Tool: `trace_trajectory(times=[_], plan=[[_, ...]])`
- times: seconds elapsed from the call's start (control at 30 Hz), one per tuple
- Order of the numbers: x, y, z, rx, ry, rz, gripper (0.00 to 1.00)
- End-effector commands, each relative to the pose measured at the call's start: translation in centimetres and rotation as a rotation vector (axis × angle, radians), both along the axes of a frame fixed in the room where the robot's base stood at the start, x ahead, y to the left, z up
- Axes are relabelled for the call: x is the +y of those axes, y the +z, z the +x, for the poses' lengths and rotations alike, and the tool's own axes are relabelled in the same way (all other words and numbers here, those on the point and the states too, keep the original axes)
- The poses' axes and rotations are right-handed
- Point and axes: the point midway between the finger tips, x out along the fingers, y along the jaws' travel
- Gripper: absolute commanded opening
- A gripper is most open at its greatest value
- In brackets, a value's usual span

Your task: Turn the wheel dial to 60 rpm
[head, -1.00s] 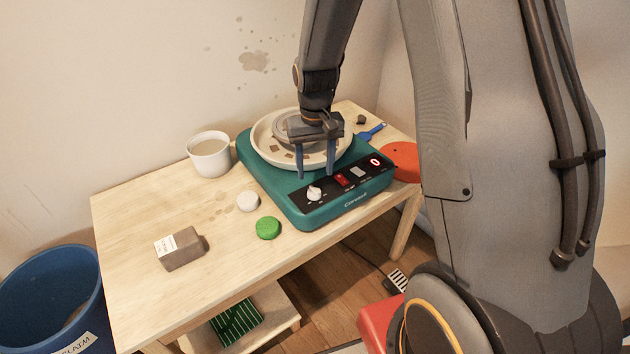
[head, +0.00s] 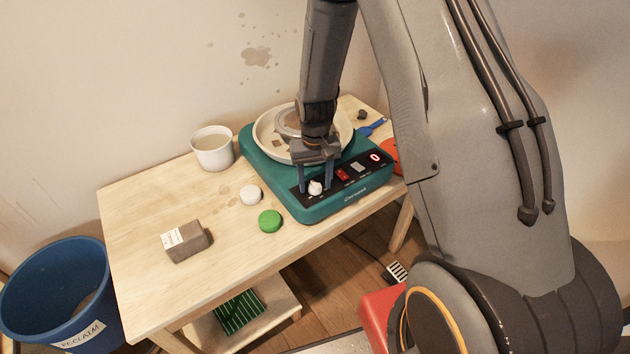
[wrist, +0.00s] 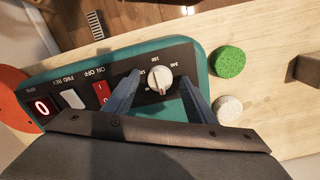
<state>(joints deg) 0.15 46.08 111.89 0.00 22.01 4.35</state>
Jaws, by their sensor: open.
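The teal pottery wheel (head: 270,166) sits on the wooden table, with a black control panel along its front. The white dial (head: 315,187) is at the panel's left end; it also shows in the wrist view (wrist: 160,79), with printed numbers around it. The red display (head: 375,157) reads 0. The red on/off switch (wrist: 103,95) lies beside the dial. My gripper (head: 316,190) is open, its two blue fingers on either side of the dial. In the wrist view my gripper (wrist: 158,88) straddles the dial, and I cannot tell whether either finger touches it.
A white cup (head: 212,152), a white round piece (head: 251,195), a green sponge (head: 270,221) and a grey-brown block (head: 187,241) stand on the table (head: 140,215). A blue bin (head: 50,290) stands at left. The table's front left is mostly clear.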

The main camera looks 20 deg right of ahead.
Motion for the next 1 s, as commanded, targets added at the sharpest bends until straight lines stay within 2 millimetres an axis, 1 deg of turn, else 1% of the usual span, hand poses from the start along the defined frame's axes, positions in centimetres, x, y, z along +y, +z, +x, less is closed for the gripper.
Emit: trace_trajectory(times=[0.17,0.4,0.73,0.87,1.0], plan=[[0.00,0.00,0.00,0.000,0.000,0.000,0.51],[-0.01,0.01,-0.01,0.000,0.000,0.000,0.10],[-0.01,0.01,0.00,0.000,-0.042,0.000,0.10],[-0.01,0.00,0.01,0.000,-0.106,0.000,0.10],[-0.01,-0.03,0.01,0.001,-0.208,0.000,0.10]])
